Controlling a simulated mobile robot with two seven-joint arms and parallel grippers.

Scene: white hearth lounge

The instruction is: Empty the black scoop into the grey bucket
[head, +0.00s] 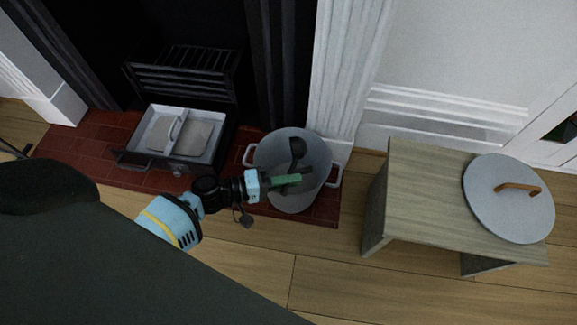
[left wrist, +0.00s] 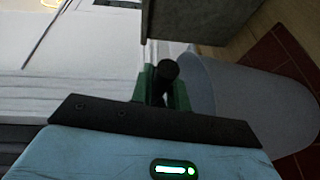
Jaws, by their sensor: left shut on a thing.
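The grey bucket (head: 265,158) stands on the red brick hearth, open at the top, with a handle on each side. My left gripper (head: 298,179) is over the bucket's mouth. It is shut on the black scoop (head: 297,147), whose dark end shows inside the bucket's outline in the head view. In the left wrist view the scoop's round black handle end (left wrist: 166,70) sits between the green fingers, and the bucket (left wrist: 245,105) is to the right. I cannot tell whether the scoop holds anything. My right gripper is not in view.
A metal ash pan (head: 183,140) with grey contents in two parts sits in the fireplace opening, left of the bucket. A wooden stool (head: 425,190) on the right bears a round grey lid (head: 500,215) with a wooden handle. The floor between the bucket and stool is clear.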

